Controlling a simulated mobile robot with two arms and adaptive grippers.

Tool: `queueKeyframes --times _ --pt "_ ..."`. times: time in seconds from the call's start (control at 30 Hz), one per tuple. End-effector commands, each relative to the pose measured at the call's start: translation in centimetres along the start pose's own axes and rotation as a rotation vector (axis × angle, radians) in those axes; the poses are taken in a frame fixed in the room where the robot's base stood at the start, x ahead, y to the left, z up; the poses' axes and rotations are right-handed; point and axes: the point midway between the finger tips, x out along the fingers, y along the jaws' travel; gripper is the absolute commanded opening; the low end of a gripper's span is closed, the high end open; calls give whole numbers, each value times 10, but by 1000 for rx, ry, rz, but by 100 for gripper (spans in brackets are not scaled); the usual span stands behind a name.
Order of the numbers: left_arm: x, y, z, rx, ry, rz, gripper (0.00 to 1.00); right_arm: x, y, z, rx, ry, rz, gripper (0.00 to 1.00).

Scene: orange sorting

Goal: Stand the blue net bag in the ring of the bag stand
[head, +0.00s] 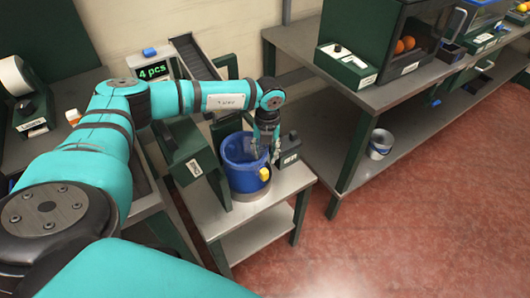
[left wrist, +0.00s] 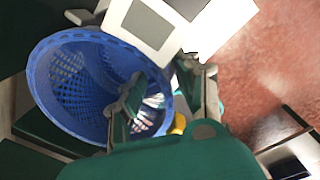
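The blue net bag (head: 240,178) stands upright and open-topped on the small metal side table, with a yellow tag (head: 264,174) on its side. A grey ring (head: 262,198) shows around its foot. My left gripper (head: 265,151) points down at the bag's right rim. In the left wrist view the bag (left wrist: 72,90) is seen from above; one finger of the gripper (left wrist: 168,98) is over the opening and the other is outside the rim. The fingers are apart, with the rim between them. My right gripper is not in view.
The side table (head: 215,219) has a green box-like unit (head: 187,155) left of the bag and a dark block (head: 289,150) close at its right. A display reads "4 pcs" (head: 153,71). A bench (head: 385,110) stands at right; a bucket (head: 380,144) is below it.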

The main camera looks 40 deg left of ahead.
Motion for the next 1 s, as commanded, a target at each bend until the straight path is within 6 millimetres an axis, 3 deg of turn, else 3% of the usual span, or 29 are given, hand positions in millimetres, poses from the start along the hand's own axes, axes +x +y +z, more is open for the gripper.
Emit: queueKeyframes --times 0.7,1.0 --pt "-61 3 0 -1 0 0 33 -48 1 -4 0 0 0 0" --pt "-64 3 0 0 0 0 33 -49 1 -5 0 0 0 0"
